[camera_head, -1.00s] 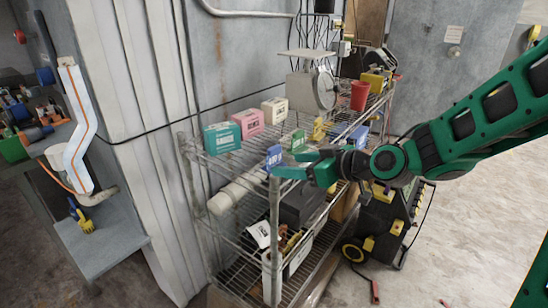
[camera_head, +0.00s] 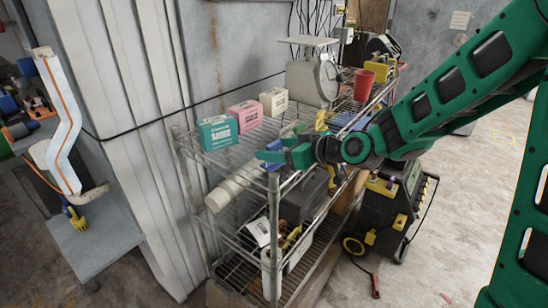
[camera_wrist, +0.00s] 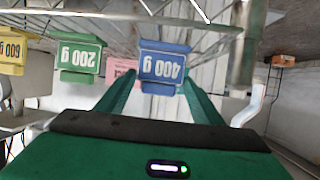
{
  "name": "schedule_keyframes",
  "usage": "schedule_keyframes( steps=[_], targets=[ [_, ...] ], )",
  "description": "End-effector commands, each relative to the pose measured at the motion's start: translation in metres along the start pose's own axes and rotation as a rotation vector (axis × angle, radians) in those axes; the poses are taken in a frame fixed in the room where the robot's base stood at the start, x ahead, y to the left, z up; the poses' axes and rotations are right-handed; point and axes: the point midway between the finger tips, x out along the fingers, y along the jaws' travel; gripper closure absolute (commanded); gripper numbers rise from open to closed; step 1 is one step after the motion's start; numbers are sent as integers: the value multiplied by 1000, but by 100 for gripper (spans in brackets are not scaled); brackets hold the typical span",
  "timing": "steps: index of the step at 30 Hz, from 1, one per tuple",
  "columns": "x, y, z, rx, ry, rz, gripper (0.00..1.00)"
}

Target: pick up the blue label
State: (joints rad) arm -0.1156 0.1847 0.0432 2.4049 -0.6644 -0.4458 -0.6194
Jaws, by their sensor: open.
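The blue label (camera_wrist: 165,64), marked 400 g, shows upside down in the wrist view. It hangs at the wire shelf's edge, ahead of the gap between my fingers. My gripper (camera_wrist: 158,84) is open and empty, with its two green fingers pointing toward the label. In the head view my gripper (camera_head: 268,150) is at the shelf's front corner and mostly hides the blue label. I cannot tell the exact distance between the fingertips and the label.
A green label (camera_wrist: 81,56), marked 200 g, and a yellow label (camera_wrist: 12,52), marked 600 g, hang left of the blue one in the wrist view.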

Motion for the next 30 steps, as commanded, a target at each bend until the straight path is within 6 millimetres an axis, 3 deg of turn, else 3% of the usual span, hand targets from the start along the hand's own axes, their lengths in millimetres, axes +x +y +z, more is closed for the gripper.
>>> schedule_keyframes(
  steps=[12, 20, 21, 24, 30],
  targets=[
    [48, 2, 2, -1, -1, -2, 39],
    [50, 3, 2, 0, -1, 0, 39],
    [50, 3, 2, 0, -1, 1, 41],
    [50, 3, 2, 0, -1, 1, 65],
    [50, 4, 2, 0, 0, 2, 67]
  ],
)
